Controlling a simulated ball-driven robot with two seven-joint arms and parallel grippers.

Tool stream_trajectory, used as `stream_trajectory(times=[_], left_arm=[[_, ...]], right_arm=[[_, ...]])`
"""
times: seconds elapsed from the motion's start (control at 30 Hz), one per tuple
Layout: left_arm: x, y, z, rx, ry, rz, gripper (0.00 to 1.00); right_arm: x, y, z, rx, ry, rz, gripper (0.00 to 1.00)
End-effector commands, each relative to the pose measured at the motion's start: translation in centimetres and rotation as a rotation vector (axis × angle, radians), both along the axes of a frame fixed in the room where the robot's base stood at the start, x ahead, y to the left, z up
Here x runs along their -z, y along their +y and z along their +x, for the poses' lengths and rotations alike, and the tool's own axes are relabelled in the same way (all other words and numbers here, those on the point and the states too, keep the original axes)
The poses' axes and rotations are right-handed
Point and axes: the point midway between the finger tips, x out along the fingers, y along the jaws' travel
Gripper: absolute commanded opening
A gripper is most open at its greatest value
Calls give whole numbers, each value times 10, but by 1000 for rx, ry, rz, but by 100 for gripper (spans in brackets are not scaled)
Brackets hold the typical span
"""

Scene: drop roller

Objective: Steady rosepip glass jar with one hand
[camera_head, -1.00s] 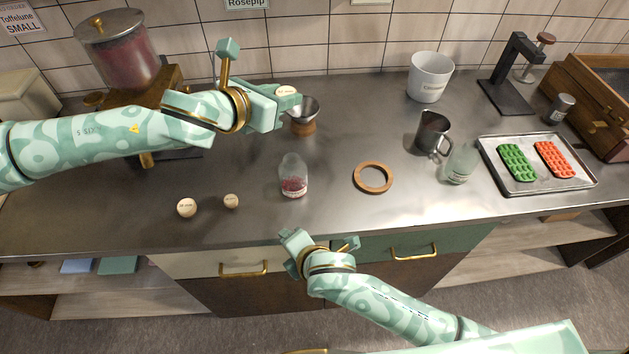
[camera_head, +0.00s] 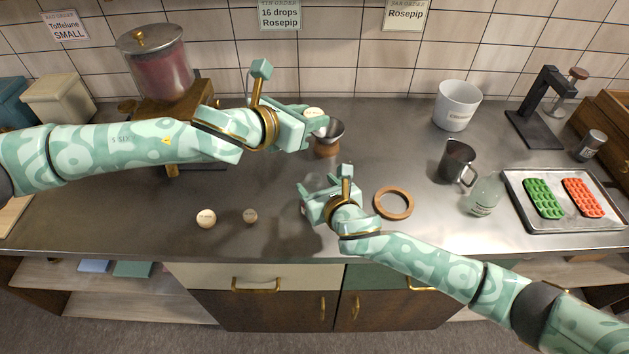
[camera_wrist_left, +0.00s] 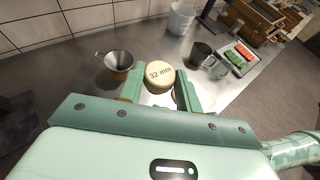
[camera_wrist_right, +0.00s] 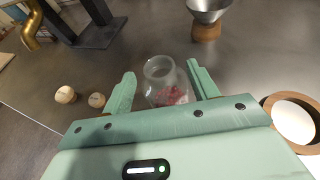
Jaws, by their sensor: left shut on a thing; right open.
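The rosepip glass jar (camera_wrist_right: 163,80), clear with red pieces at its bottom, stands upright between the fingers of my right gripper (camera_wrist_right: 161,70) in the right wrist view. Those fingers are open on either side of it, and I cannot tell whether either touches it. In the head view my right gripper (camera_head: 325,184) mostly hides the jar. My left gripper (camera_head: 308,120) is shut on a round pale stopper marked 32 mm (camera_wrist_left: 160,76), held above the counter beside the metal funnel (camera_head: 328,131) on its wooden base.
Two small round stoppers (camera_head: 206,218) (camera_head: 250,216) lie left of the jar. A wooden ring (camera_head: 393,203) lies to its right, with a metal jug (camera_head: 459,160), glass bottle (camera_head: 484,196) and mold tray (camera_head: 570,224) farther right.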

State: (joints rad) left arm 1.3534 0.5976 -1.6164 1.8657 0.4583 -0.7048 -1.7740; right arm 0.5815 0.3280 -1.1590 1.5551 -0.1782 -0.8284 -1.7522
Motion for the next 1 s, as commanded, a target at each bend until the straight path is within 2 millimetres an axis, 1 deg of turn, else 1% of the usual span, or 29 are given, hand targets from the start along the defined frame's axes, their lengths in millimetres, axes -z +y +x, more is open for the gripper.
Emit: stream_trajectory(times=[0.03,0.1,0.2,0.33,0.57,0.6,0.67,0.7,0.77,0.87,0.93,0.97,1.0], left_arm=[[0,0,0,0,0,0,13],[0,0,0,0,0,0,13],[0,0,0,0,0,0,13],[0,0,0,0,0,0,13],[0,0,0,0,0,0,13],[0,0,0,0,0,0,13],[0,0,0,0,0,0,13],[0,0,0,0,0,0,13],[0,0,0,0,0,0,13],[0,0,0,1,0,0,13],[6,-1,-1,1,2,1,13],[10,1,1,-5,2,2,13],[16,5,8,-11,1,4,13]], right_arm=[[3,3,7,1,-1,-1,59],[6,6,15,2,0,-1,59],[10,9,22,1,1,0,59],[12,11,26,0,0,0,59],[12,11,26,0,0,1,59],[12,11,26,0,1,0,48],[12,11,26,0,1,0,31],[12,11,26,0,1,0,20],[12,11,26,0,1,0,4],[12,11,26,0,1,0,4],[13,11,25,1,3,1,4],[13,11,25,1,3,1,4],[13,11,25,1,3,1,4]])
